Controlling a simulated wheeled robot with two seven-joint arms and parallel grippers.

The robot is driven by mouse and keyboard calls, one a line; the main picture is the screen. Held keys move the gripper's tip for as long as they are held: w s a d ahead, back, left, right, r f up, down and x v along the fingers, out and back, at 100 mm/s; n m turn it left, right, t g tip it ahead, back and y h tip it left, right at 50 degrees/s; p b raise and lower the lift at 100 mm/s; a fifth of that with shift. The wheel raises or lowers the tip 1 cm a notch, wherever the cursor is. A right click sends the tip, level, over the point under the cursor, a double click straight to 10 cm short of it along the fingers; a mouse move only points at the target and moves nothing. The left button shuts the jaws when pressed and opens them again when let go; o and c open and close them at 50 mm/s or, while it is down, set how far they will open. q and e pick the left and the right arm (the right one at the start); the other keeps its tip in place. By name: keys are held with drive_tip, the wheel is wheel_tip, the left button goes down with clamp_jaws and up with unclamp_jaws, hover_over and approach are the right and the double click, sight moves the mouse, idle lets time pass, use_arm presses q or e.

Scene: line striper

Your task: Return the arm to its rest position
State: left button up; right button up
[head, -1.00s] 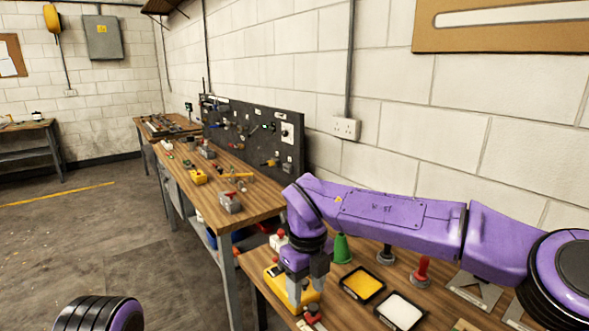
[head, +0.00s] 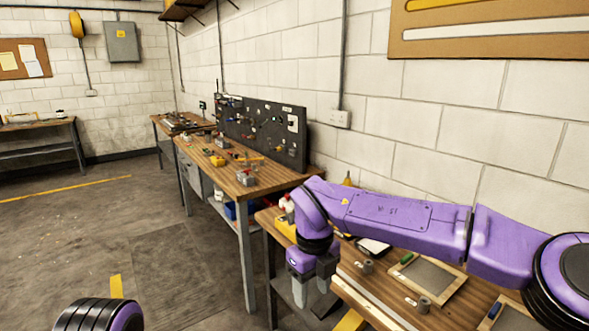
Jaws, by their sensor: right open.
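My right arm is purple and reaches in from the right of the head view, above the near wooden bench. My right gripper (head: 314,290) hangs at the arm's end, pointing down near the bench's left edge. Its two grey fingers are apart with nothing between them. Of my left arm, only a dark ribbed part with a purple end shows at the bottom left; its gripper is out of the picture.
The near bench (head: 470,309) holds a framed slate (head: 434,275), small grey cylinders (head: 424,304) and a yellow thing (head: 286,228) partly behind my arm. A longer bench (head: 270,180) with a dark tool panel (head: 262,132) stands beyond. Open floor (head: 150,240) lies left.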

drive_tip(key=w+d+f+n+t+h, duration=0.3)
drive_tip(key=w+d+f+t+h, duration=0.15)
drive_tip(key=f, duration=0.35)
drive_tip(key=s+d+f+n+t+b, duration=0.1)
drive_tip(key=s+d+f+n, duration=0.2)
drive_tip(key=f, duration=0.4)
drive_tip(key=s+d+f+n+t+b, duration=0.1)
drive_tip(key=s+d+f+n, duration=0.1)
drive_tip(key=f+n, duration=0.3)
drive_tip(key=s+d+f+n+t+b, duration=0.1)
drive_tip(key=s+d+f+n+t, duration=0.15)
drive_tip(key=f, duration=0.55)
use_arm(q)
wheel_tip(320, 180, down, 6)
drive_tip(key=b, duration=0.3)
drive_tip(key=shift+w+d, duration=0.1)
use_arm(e)
drive_tip(key=s+d+f+n+g, duration=0.2)
drive_tip(key=s+d+f, duration=0.3)
drive_tip(key=s, duration=0.4)
drive_tip(key=s+d+f+n+g, duration=0.2)
drive_tip(key=s+d+f+n, duration=0.1)
drive_tip(key=s, duration=0.7)
drive_tip(key=s+d+f+n+g+y, duration=0.1)
drive_tip(key=s+d+f+n, duration=0.2)
drive_tip(key=s+d+f, duration=0.3)
drive_tip(key=s, duration=0.4)
drive_tip(key=shift+d+f+g, duration=0.35)
drive_tip(key=shift+f+g, duration=0.05)
